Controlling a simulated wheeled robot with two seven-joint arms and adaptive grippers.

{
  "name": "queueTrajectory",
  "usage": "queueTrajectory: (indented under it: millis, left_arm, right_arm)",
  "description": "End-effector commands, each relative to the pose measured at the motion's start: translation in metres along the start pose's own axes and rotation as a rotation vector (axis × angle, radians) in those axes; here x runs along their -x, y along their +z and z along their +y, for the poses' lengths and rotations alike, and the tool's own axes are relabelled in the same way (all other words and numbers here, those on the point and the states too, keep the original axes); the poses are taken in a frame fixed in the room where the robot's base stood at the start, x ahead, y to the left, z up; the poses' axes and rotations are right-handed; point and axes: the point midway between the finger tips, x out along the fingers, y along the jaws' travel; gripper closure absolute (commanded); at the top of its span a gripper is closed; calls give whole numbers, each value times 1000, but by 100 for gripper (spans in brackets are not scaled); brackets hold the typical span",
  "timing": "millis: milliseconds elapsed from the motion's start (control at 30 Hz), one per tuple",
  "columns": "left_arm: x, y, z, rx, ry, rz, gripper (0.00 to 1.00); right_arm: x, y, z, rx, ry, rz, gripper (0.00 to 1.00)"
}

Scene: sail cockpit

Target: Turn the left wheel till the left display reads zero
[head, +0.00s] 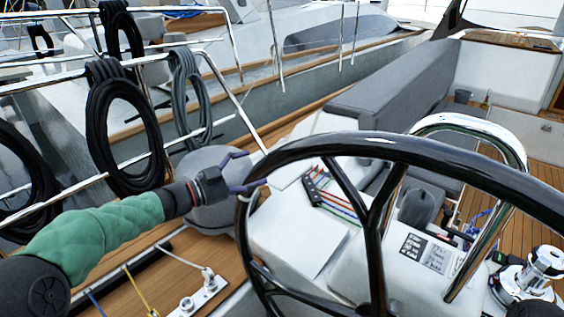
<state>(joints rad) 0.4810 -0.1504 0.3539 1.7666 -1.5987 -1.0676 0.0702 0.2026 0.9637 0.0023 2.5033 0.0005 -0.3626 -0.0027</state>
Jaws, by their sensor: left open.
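The black steering wheel (385,147) stands large in the right half of the head view, with its dark spokes meeting low in the picture. My left gripper (256,168) reaches in from the left on a green-sleeved arm. It is open, with its two fingers apart at the wheel's left rim. The lower finger overlaps the rim in the picture; I cannot tell if it touches. No display reading can be made out. My right gripper is not in view.
A white console with a labelled panel (427,250) and coloured ropes (345,203) lies behind the wheel. A curved steel rail (482,128) and a winch (535,272) are at right. Coiled black ropes (122,130) hang on railings at left.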

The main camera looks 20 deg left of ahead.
Motion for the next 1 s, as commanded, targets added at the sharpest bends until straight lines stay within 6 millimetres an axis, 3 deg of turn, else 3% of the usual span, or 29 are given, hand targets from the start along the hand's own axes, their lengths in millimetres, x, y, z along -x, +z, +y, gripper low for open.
queueTrajectory:
  millis: [300, 500, 967, 1000]
  left_arm:
    - [-57, 0, 1, 2, 1, 3, 5]
    - [-83, 0, 1, 3, 0, 1, 5]
    - [-95, 1, 0, 3, -1, -1, 5]
    - [-95, 1, 0, 3, -1, -1, 11]
  right_arm:
    - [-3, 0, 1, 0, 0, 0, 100]
    - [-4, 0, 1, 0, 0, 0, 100]
    - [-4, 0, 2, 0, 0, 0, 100]
    - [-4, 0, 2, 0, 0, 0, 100]
